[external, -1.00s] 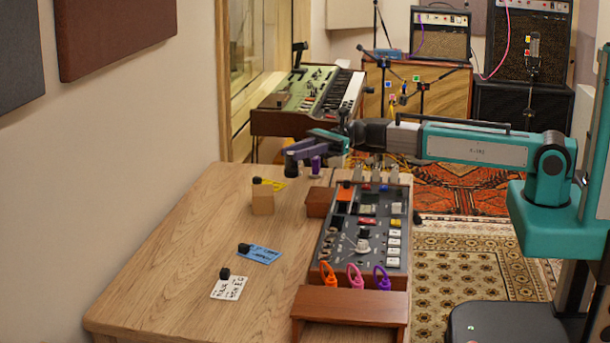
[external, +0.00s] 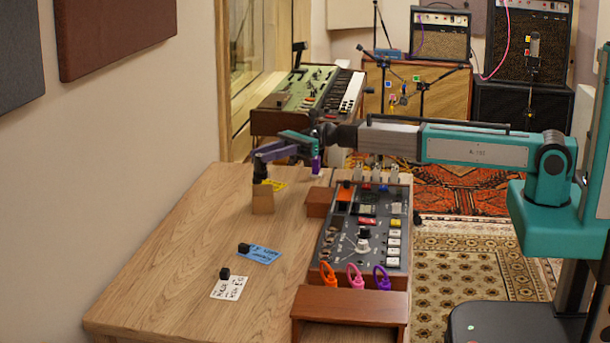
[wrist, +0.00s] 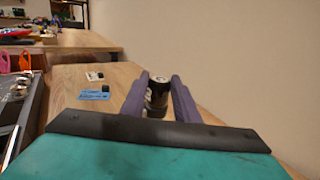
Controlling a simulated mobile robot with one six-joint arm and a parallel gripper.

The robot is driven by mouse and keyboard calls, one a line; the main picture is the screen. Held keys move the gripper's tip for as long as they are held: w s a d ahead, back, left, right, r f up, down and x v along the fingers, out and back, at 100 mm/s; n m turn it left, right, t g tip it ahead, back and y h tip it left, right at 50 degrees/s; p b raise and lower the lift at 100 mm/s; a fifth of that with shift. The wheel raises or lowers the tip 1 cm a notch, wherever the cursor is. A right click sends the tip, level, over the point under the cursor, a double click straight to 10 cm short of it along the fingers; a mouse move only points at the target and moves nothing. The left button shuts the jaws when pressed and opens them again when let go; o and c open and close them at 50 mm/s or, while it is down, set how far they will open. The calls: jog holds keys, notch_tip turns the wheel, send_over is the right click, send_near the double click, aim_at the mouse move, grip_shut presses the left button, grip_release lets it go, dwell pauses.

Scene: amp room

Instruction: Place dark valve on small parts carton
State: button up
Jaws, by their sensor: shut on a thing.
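The dark valve (external: 260,172) is a short, dark cylinder held upright between the purple fingers of my gripper (external: 264,154). In the wrist view the dark valve (wrist: 157,93) is gripped between both fingers of my gripper (wrist: 159,91). The small parts carton (external: 262,203) is a tan box on the wooden desk. In the external view the valve is directly over the carton's top, with its lower end at or very near it. I cannot tell whether they touch. The carton cannot be made out in the wrist view.
A yellow card (external: 279,184) lies just behind the carton. A red-brown box (external: 320,202) and a mixer (external: 362,235) stand to the right. A blue card (external: 261,255) and a white card (external: 230,288) lie nearer, each with a black block. The desk's left side is clear.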

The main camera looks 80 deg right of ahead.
jog(key=shift+f, duration=1.75)
jog(key=shift+f, duration=0.15)
jog(key=o, duration=1.1)
jog(key=shift+c, duration=0.2)
jog(key=shift+r, duration=0.2)
jog(key=v, duration=1.2)
jog(key=shift+b, duration=0.3)
